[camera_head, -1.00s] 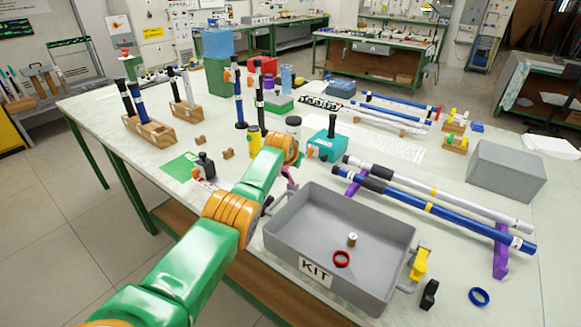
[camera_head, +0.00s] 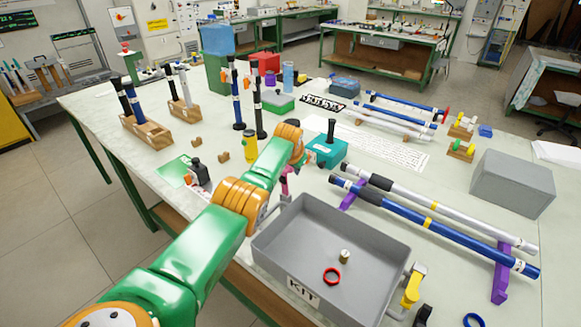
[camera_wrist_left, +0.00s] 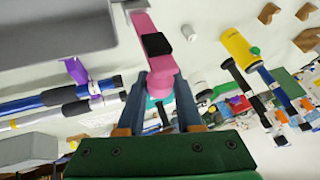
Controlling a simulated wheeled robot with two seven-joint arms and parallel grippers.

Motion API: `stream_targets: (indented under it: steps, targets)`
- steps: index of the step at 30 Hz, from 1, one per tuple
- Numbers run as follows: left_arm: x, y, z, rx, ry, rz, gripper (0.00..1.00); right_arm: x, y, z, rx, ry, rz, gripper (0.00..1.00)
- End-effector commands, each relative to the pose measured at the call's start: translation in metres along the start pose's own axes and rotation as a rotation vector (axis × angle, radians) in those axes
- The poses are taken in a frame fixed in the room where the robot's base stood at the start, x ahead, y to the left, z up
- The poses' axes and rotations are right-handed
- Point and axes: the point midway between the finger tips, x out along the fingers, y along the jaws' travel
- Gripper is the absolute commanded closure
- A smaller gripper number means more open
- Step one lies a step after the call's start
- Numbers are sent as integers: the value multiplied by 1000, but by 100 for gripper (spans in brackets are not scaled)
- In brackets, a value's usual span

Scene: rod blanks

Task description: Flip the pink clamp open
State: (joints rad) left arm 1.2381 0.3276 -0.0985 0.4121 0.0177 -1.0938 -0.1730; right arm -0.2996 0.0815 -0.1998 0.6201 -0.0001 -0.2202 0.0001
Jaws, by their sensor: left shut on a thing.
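The pink clamp (camera_wrist_left: 153,42) has a black pad and sits at the grey KIT tray's rim in the left wrist view. In the head view only a small part of the pink clamp (camera_head: 284,183) shows below my wrist, at the far left corner of the KIT tray (camera_head: 300,287). My left gripper (camera_wrist_left: 160,82) is shut on the clamp's pink end, with a finger on each side. In the head view my forearm hides the gripper's fingers and most of the clamp. My right gripper is not in view.
The tray holds a red ring (camera_head: 331,276) and a small brass part (camera_head: 344,256). A yellow clamp (camera_head: 412,287) is on its right side. Long blue (camera_head: 451,234) and silver rods lie on purple supports. A teal box (camera_head: 327,152) stands behind my wrist.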

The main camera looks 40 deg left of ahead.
Motion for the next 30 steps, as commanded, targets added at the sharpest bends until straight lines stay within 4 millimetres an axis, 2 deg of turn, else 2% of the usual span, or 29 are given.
stream_targets:
  steps: [28, 29, 30]
  targets:
    - [3, 4, 4, 0, -12, 8, 100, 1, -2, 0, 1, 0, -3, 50]
    - [3, 4, 4, 0, -12, 8, 60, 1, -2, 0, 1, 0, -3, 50]
    - [3, 3, 4, 0, -12, 8, 49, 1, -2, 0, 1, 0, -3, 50]
